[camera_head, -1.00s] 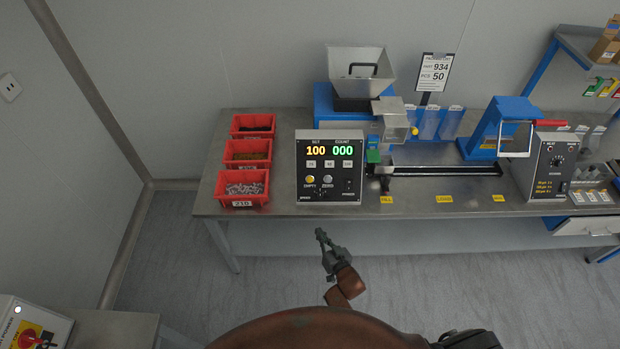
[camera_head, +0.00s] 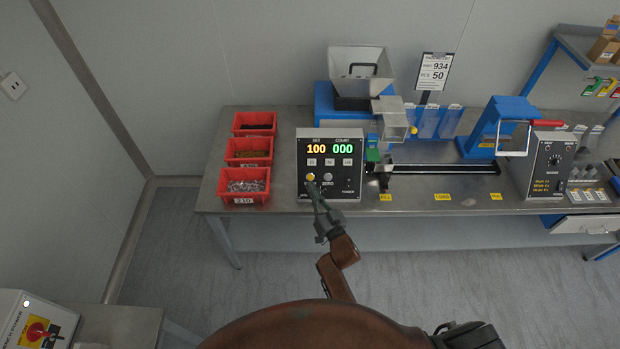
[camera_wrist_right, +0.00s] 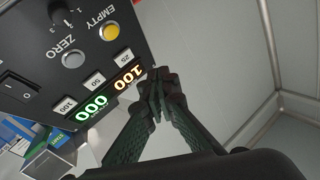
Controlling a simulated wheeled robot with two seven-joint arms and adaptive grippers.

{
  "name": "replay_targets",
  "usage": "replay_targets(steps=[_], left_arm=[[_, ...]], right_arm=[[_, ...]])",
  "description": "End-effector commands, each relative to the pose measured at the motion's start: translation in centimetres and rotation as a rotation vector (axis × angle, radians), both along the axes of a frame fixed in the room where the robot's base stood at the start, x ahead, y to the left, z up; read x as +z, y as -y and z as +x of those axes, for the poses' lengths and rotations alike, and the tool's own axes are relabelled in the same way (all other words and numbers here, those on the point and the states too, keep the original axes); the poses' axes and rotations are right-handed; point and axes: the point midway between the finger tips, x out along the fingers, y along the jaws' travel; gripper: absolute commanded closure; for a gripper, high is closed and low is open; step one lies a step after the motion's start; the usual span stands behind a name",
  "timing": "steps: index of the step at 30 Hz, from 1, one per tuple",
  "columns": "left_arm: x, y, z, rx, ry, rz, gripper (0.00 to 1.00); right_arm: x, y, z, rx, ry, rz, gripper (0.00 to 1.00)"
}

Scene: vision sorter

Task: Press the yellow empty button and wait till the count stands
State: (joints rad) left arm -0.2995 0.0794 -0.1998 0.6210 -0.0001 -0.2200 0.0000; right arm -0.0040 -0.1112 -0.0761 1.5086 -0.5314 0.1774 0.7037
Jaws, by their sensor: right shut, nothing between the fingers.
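The black control box (camera_head: 345,190) stands on the steel bench. Its display (camera_head: 331,149) reads SET 100 in orange and COUNT 000 in green. The yellow EMPTY button (camera_head: 311,177) is at the lower left of the panel, beside the grey ZERO button (camera_head: 328,177). My right gripper (camera_head: 314,190) is shut and empty, its tips just below the yellow button in the head view. In the right wrist view the shut fingertips (camera_wrist_right: 158,80) appear apart from the yellow button (camera_wrist_right: 110,32); contact cannot be told. My left gripper is not in view.
Three red bins (camera_head: 243,188) of small parts stand left of the box. A grey hopper (camera_head: 358,70) on a blue feeder is behind it. A rail (camera_head: 445,168), blue press (camera_head: 497,130) and second control box (camera_head: 548,162) lie to the right. The floor in front is clear.

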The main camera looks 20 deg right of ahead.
Motion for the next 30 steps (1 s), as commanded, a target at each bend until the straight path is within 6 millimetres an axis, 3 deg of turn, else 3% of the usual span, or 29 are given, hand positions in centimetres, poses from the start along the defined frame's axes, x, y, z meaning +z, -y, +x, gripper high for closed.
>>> replay_targets(steps=[14, 21, 30], left_arm=[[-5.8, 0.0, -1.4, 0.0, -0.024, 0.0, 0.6], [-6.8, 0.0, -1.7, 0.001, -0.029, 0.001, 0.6], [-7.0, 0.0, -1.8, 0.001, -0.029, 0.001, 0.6]], right_arm=[[-4.1, 1.3, 4.7, 0.001, -0.003, -0.001, 1.0], [-4.9, 1.8, 6.3, 0.0, -0.001, 0.0, 1.0], [-4.9, 2.0, 6.7, -0.001, -0.001, 0.0, 1.0]])
